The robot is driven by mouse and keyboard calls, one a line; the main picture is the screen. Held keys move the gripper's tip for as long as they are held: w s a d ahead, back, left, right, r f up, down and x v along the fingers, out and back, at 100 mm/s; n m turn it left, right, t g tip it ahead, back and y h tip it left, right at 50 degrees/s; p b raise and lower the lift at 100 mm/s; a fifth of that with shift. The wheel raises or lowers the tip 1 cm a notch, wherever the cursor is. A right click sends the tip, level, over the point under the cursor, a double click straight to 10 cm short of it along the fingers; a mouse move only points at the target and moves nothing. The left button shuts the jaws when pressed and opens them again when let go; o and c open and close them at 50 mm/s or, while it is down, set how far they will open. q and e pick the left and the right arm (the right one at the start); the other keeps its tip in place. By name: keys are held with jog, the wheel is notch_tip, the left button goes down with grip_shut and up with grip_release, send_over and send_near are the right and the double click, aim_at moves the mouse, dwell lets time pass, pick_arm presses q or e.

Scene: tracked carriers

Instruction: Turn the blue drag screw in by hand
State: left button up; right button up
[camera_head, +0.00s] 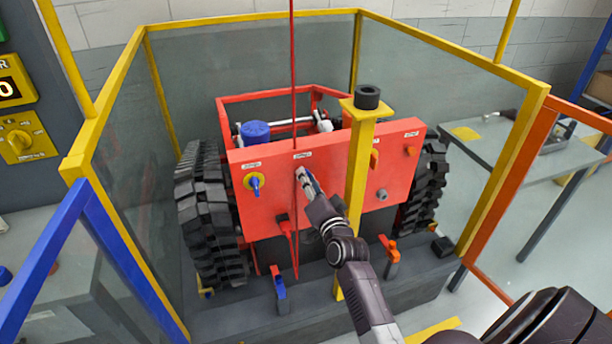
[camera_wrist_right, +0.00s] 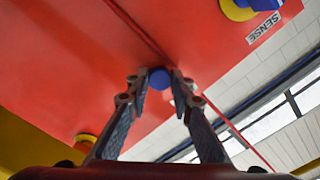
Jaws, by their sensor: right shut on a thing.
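The blue drag screw (camera_wrist_right: 159,77) shows in the wrist view as a small round blue head on the red panel (camera_wrist_right: 70,50). My right gripper (camera_head: 305,176) reaches the front of the same red panel (camera_head: 345,180) in the head view. Its fingertips are shut on the blue screw head, one finger on each side, in the wrist view. The screw is hidden behind the gripper in the head view. How deep the screw sits cannot be told. My left gripper is not in view.
A yellow dial with a blue knob (camera_head: 254,182) sits left on the panel. A yellow post (camera_head: 358,175) with a black cap stands close right of my gripper. A thin red line (camera_head: 293,80) hangs above. Yellow-framed glass guards (camera_head: 440,95) surround the tracked carrier.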

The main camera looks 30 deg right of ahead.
jog(key=m+p, duration=0.1)
jog(key=m, duration=0.8)
jog(key=shift+m, duration=0.3)
jog(key=m+p, duration=0.1)
jog(key=m, duration=0.8)
jog(key=shift+f+m+p, duration=0.1)
jog(key=shift+m+p, duration=0.2)
jog(key=shift+m, duration=0.1)
jog(key=o, duration=1)
jog(key=shift+c, duration=0.2)
